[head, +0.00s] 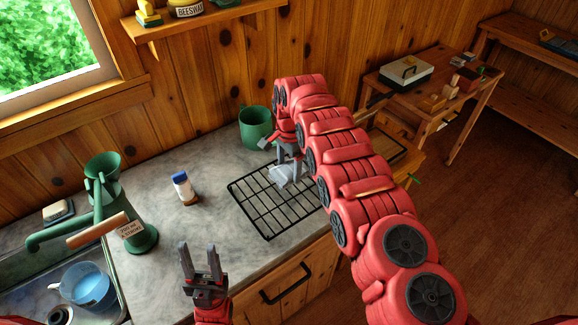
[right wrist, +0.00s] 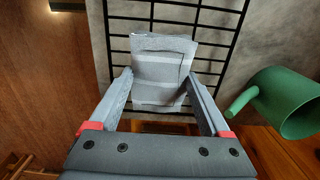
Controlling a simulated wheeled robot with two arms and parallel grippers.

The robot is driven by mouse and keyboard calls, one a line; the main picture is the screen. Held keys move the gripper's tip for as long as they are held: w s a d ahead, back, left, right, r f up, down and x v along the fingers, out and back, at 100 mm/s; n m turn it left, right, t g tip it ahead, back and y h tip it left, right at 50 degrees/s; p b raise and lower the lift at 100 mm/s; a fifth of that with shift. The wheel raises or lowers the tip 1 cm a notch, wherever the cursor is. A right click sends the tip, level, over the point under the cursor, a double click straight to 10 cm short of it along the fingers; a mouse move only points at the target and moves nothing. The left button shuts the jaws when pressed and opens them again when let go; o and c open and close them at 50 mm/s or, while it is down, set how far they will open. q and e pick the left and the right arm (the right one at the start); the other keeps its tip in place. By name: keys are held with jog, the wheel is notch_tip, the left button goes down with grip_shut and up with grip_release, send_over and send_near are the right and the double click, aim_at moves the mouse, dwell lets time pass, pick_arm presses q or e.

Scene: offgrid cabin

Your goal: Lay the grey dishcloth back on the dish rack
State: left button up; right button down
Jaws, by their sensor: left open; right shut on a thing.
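The grey dishcloth (head: 284,175) is a small folded bundle at the back right part of the black wire dish rack (head: 262,212). My right gripper (head: 290,157) points down at it and is shut on it. In the right wrist view the cloth (right wrist: 162,68), grey with paler stripes, sits between the two fingers (right wrist: 160,88), with the rack's bars (right wrist: 185,14) behind it. I cannot tell whether the cloth touches the bars. My left gripper (head: 203,262) is open and empty above the counter's front edge.
A green mug (head: 256,128) stands behind the rack, close to my right gripper. The counter's middle (head: 195,222) is bare.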

aim_at(289, 192)
jog(key=shift+f+b, duration=1.15)
jog(key=shift+f, duration=0.7)
jog(key=shift+f+b, duration=1.85)
jog(key=shift+f, duration=0.2)
jog(key=shift+f, duration=0.25)
grip_release()
jog(key=shift+r, duration=0.1)
